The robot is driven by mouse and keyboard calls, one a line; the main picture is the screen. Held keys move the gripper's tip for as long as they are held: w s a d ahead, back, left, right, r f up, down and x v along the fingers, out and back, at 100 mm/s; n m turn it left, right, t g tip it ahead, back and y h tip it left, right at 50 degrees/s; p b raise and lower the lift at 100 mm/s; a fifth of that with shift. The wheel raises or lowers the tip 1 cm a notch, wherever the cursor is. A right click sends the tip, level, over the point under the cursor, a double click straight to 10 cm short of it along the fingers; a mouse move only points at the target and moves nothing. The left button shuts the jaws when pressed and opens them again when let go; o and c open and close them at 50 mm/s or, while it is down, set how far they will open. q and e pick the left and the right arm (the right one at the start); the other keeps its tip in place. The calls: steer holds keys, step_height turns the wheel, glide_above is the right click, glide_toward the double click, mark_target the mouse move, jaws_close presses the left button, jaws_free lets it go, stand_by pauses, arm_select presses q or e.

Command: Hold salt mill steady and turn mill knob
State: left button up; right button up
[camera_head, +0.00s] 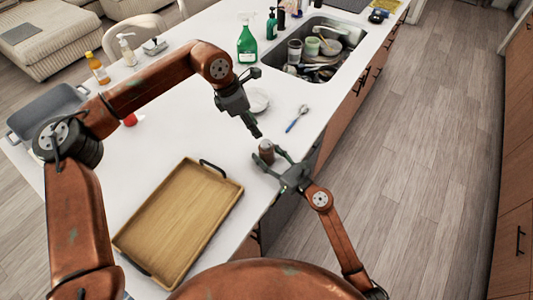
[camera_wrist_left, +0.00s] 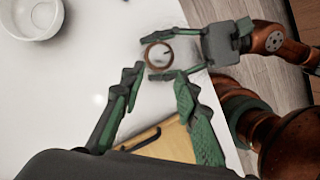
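The salt mill (camera_head: 266,152), a small brown cylinder, stands upright near the counter's edge. In the left wrist view I see its round top (camera_wrist_left: 158,57) from above. My right gripper (camera_head: 267,157) has one finger on each side of the mill and appears closed on its body; it also shows in the left wrist view (camera_wrist_left: 157,58). My left gripper (camera_head: 258,133) is above the mill, pointing down. In the left wrist view its fingers (camera_wrist_left: 158,84) are spread and empty, apart from the mill's top. The mill's lower body is partly hidden by the right gripper.
A wooden tray (camera_head: 180,222) with dark handles lies left of the mill. A white bowl (camera_head: 257,102) and a spoon (camera_head: 297,118) lie behind. Farther back are a green spray bottle (camera_head: 247,45) and a sink (camera_head: 320,48) full of dishes. A grey pan (camera_head: 48,110) is at far left.

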mark_target(266, 143)
steer(key=c, duration=1)
arm_select(q)
steer(key=o, duration=0.4)
steer(key=shift+d+n, duration=0.1)
steer(key=shift+n, duration=0.5)
steer(key=shift+o, duration=0.5)
steer(key=n, duration=0.6)
steer(key=shift+w+d+r+n+y, duration=0.2)
steer(key=shift+w+d+n+y, duration=0.2)
steer(key=d+f+n+y, duration=0.1)
steer(key=f+n, duration=0.2)
steer(key=n, duration=0.6)
steer(key=d+f+n+g+y, duration=0.1)
steer(key=f+n, duration=0.2)
steer(key=n, duration=0.5)
steer(key=d+f+n+y, duration=0.1)
steer(key=f+n, duration=0.2)
steer(key=n, duration=0.6)
steer(key=shift+w+f+n, duration=0.2)
steer(key=shift+w+n, duration=0.05)
steer(key=shift+n, duration=0.05)
steer(key=shift+c, duration=0.3)
